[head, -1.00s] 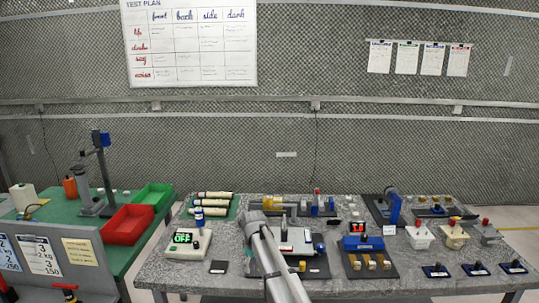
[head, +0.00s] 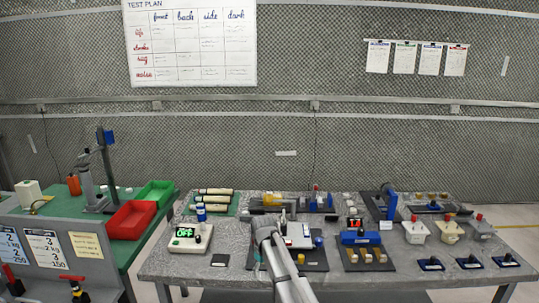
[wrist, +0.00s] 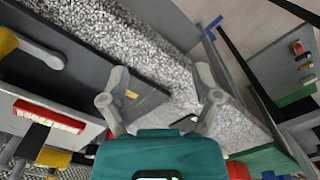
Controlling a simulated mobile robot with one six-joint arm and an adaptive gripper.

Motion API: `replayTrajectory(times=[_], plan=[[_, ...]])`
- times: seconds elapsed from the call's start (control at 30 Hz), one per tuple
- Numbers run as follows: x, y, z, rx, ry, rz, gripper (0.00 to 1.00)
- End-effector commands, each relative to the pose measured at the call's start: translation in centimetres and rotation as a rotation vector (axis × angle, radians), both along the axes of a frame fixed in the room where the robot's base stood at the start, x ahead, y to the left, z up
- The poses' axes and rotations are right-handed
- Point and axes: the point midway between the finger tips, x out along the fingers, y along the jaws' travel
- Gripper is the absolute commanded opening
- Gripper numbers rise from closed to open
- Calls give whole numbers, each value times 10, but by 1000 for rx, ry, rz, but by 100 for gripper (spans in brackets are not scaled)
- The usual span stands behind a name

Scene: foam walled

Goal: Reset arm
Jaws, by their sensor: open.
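My arm rises from the bottom middle of the head view over the granite table (head: 230,262). My gripper shows in the wrist view (wrist: 161,85), with its two grey fingers spread wide and nothing between them. Below the fingers are the edge of a dark board (wrist: 85,62) and bare speckled table top. In the head view the gripper is small and partly hidden by my arm, above the middle of the table.
A red bin (head: 131,220) and a green bin (head: 157,193) sit on the left bench. A mesh wall stands behind.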

Motion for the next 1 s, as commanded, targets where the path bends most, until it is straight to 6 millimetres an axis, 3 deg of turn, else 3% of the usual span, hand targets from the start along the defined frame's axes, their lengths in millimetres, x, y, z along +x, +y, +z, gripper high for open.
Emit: replayTrajectory(times=[0.33,0.5,0.7,0.83,1.0], plan=[[-67,-70,0,0,0,-211,81],[-132,-123,0,0,0,-403,81],[-199,-169,0,0,0,-617,81],[-222,-184,0,0,0,-698,81],[-230,-190,0,0,0,-735,81]])
